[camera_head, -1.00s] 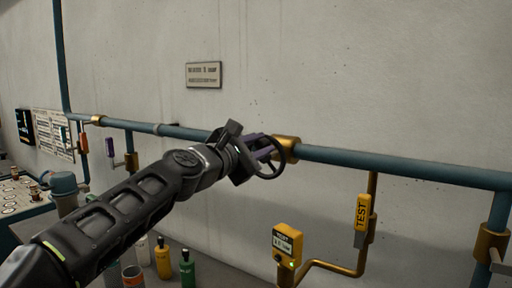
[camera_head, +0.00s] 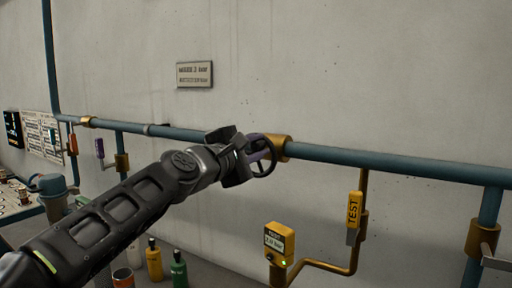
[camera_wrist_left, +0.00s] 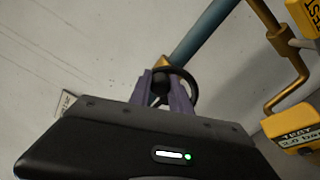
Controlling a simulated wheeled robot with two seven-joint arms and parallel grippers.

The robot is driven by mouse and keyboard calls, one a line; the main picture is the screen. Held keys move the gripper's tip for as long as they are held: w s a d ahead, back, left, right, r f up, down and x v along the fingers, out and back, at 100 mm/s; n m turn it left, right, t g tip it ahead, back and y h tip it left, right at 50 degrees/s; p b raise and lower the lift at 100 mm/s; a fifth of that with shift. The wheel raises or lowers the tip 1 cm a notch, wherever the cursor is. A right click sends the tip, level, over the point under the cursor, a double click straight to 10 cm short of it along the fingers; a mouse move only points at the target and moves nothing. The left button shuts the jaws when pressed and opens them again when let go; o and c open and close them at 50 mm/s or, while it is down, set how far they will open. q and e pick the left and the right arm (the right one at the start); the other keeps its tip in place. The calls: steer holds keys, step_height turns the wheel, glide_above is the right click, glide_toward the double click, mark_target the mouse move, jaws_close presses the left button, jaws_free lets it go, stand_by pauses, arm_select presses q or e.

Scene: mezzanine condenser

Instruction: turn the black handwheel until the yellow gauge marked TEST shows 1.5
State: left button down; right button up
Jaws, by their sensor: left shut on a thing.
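The black handwheel (camera_head: 272,165) sits at a brass fitting on the blue wall pipe, and it also shows in the left wrist view (camera_wrist_left: 194,86). My left gripper (camera_head: 257,152) is shut on the handwheel, with its purple fingers (camera_wrist_left: 166,88) over the hub and rim. They hide part of the wheel. The yellow gauge marked TEST (camera_head: 279,243) is low on the right, with a small green light. Its display in the left wrist view (camera_wrist_left: 298,139) seems to read 2.0 bar, though the digits are small. My right gripper is not in view.
The blue pipe (camera_head: 400,168) runs along the wall. A yellow bottle (camera_head: 154,262) and a green bottle (camera_head: 179,270) stand below my left arm. A sign (camera_head: 194,74) is on the wall.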

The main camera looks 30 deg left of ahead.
arm_select(q)
steer(key=c, duration=1.2)
jaws_free()
steer(key=shift+s+d+b, duration=0.15)
steer(key=shift+s+b, duration=0.45)
steer(key=shift+s, duration=3.3)
